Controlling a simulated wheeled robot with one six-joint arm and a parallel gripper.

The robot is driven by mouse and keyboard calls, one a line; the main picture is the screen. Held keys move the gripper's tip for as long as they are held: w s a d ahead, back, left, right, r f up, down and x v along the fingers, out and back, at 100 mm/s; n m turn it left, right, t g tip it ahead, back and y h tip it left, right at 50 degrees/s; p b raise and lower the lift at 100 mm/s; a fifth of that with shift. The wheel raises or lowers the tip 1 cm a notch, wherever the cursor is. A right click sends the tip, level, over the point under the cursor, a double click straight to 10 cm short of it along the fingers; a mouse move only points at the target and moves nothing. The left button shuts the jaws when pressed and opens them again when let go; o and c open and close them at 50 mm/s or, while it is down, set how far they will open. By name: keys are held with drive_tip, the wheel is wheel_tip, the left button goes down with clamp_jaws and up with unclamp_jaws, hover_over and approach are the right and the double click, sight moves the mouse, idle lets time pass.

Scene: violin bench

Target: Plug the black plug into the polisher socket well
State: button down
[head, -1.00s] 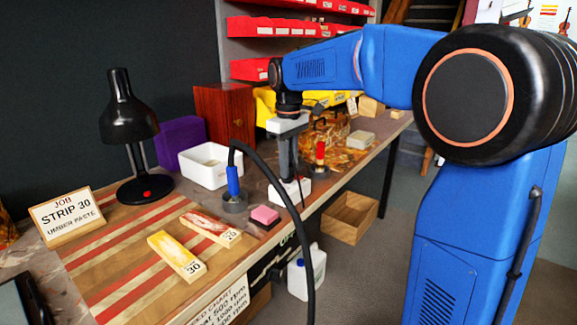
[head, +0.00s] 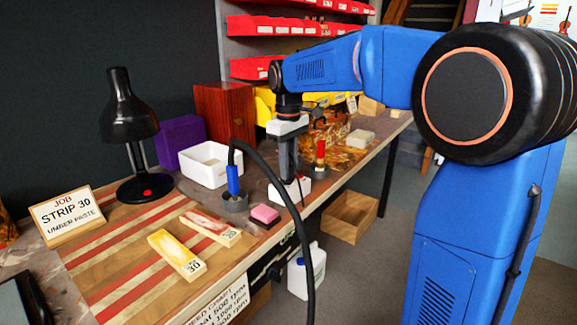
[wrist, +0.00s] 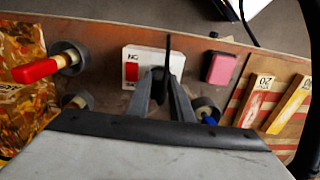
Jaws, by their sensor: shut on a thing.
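My gripper (wrist: 163,95) points down over the bench and is shut on a dark, narrow thing (wrist: 159,76), apparently the black plug. It is mostly hidden between the fingers, with a thin black strand above it in the wrist view. The fingertips are over or beside a white block (wrist: 139,60) with a red patch; the gap cannot be judged. A blue plug (head: 233,180) stands in a grey round holder (head: 235,203). A red plug (head: 320,152) stands in another grey holder (head: 318,172). I cannot tell which is the polisher socket well.
A thick black cable (head: 292,215) arcs from the blue plug over the bench's front edge. A pink block (head: 265,213) lies nearby. A white bin (head: 205,176), a lamp (head: 130,125) and a patterned amber object (wrist: 20,60) occupy the bench. Two labelled strips (head: 178,255) lie left.

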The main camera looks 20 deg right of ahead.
drive_tip(key=shift+f, duration=0.9)
drive_tip(key=c, duration=1.5)
unclamp_jaws()
wheel_tip(320, 180, up, 17)
drive_tip(key=shift+r, duration=0.2)
